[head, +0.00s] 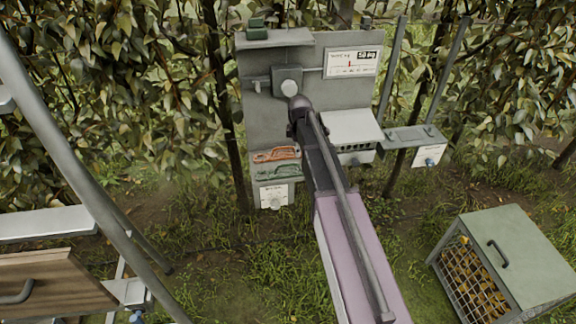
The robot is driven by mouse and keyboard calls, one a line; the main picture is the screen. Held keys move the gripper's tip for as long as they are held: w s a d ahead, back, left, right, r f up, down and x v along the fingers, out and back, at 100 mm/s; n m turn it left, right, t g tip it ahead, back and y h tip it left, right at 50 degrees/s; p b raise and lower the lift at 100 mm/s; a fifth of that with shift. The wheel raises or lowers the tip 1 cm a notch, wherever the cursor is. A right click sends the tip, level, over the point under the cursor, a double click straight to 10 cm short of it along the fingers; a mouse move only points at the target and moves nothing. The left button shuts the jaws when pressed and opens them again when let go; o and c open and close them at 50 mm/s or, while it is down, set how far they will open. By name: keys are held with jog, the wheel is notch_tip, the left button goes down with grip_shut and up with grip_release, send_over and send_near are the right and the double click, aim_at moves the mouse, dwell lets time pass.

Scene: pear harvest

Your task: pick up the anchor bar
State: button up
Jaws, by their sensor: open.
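No thing can be named for certain as the anchor bar. A thin grey horizontal bar (262,85) shows in front of the grey upright panel (262,118), left of a grey block with a pale round disc (289,85). An orange handled piece (276,155) and a green handled piece (278,173) lie on the ledge low on the panel. My arm reaches up from the bottom right, and its dark far end stands just below the block. My gripper's fingers cannot be made out; the arm hides that spot.
A white sloped box (351,127) and a small grey shelf (408,139) stand right of my arm. A green-topped mesh crate (520,250) with orange-yellow contents stands at lower right. A wooden board with a handle (55,284) and slanted metal poles are at left. Leafy trees stand behind.

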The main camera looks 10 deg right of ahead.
jog(key=shift+w+d+r+n, duration=0.1)
jog(key=shift+w+r+n, duration=0.4)
jog(key=shift+w, duration=0.35)
jog(key=shift+f, duration=0.1)
jog(key=b, duration=0.8)
send_over(297, 165)
notch_tip(297, 165, down, 8)
jog(key=shift+s+r, duration=0.15)
jog(key=shift+r, duration=0.05)
jog(key=shift+f, duration=0.35)
jog(key=shift+f, duration=0.15)
jog(key=shift+w+d+f+b, duration=0.1)
jog(key=shift+w+f+b, duration=0.15)
jog(key=shift+f+b, duration=1.05)
jog(key=shift+w+f+b, duration=0.25)
jog(key=shift+f+b, duration=0.9)
jog(key=shift+b, duration=0.2)
grip_shut()
